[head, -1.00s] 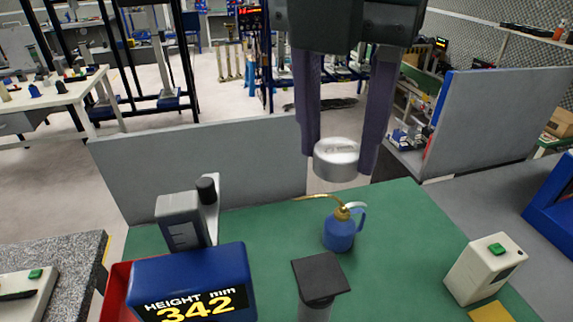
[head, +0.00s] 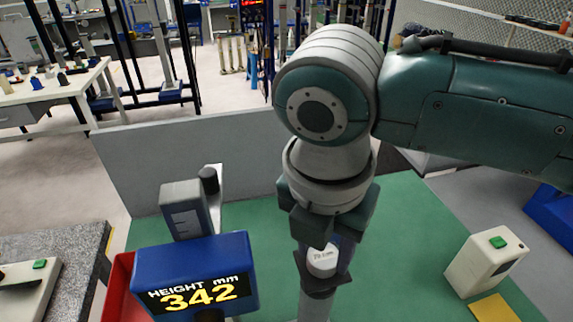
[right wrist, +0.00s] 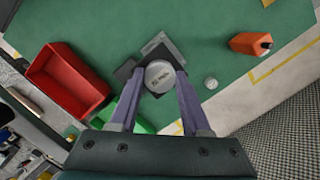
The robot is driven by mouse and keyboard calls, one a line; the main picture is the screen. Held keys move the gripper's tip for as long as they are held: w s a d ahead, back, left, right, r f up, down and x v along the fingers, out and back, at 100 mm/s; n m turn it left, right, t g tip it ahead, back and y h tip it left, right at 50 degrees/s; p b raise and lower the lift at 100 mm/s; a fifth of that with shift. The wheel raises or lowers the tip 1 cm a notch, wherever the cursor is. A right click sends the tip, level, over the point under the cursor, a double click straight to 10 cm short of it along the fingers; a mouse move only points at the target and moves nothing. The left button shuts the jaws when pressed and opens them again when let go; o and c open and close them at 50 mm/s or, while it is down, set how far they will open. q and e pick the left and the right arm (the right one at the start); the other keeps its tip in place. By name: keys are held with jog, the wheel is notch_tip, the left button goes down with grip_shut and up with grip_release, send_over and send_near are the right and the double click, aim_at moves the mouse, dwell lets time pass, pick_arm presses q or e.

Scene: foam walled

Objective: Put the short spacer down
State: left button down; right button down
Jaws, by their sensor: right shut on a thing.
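The short spacer, a pale grey disc (head: 322,262) with small lettering on top, is between the fingers of my right gripper (head: 322,250). It sits at or just above a dark square plate (head: 322,284) on a grey post; I cannot tell whether they touch. In the right wrist view the spacer (right wrist: 160,76) is between the two fingertips, with the dark plate partly showing around it. My right gripper is shut on it. My left gripper is not in view.
A blue display box (head: 195,270) reading HEIGHT mm 342 stands left of the post, near a red tray (right wrist: 65,83). A white box with a green button (head: 485,262) stands at right. A grey panel (head: 190,160) closes the back.

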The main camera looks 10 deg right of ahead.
jog(key=c, duration=0.8)
grip_release()
jog(key=shift+f, duration=0.15)
jog(key=shift+c, duration=0.2)
jog(key=o, duration=0.5)
